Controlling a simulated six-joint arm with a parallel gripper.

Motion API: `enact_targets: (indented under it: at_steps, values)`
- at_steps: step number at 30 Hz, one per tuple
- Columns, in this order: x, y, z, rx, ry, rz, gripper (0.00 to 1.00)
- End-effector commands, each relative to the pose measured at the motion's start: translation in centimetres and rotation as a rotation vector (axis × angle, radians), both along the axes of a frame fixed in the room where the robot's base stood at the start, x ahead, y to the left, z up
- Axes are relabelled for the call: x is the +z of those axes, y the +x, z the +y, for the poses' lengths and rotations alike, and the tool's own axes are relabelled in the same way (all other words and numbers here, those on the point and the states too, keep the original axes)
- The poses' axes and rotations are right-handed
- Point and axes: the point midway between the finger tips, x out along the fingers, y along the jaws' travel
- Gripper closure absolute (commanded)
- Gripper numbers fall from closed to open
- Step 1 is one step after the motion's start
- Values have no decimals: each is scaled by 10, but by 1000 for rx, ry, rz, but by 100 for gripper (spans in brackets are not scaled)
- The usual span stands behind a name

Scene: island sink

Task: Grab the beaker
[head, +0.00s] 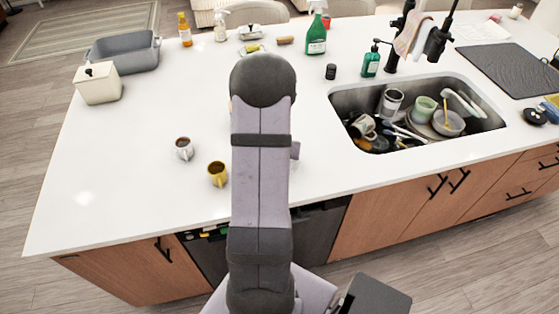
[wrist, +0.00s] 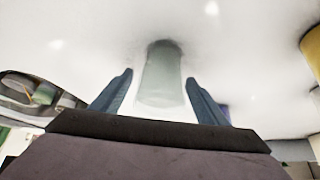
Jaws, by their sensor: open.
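The beaker (wrist: 162,78) is a pale, translucent grey-green cylinder in the middle of the wrist view. My gripper (wrist: 160,76) is open, with one blue finger on each side of the beaker in the picture. A gap shows between the beaker and each finger. I cannot tell how deep the beaker sits between the fingers. In the head view my own arm hides the beaker and the fingers.
A yellow mug (head: 217,174) and a white mug (head: 184,149) stand left of my arm on the white counter (head: 130,160). The sink (head: 420,113), full of dishes, is on the right. A green spray bottle (head: 316,36) stands behind.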

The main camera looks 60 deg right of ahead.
Motion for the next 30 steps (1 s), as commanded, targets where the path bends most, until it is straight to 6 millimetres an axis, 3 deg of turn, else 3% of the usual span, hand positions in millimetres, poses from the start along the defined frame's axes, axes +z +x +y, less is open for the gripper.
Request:
enact_targets:
  at_steps: [8,14,15,30]
  values:
    - [-2,0,-1,0,0,0,32]
    - [-2,1,-1,0,0,0,75]
    - [-2,1,-1,0,0,0,77]
    - [1,1,-2,0,-1,0,77]
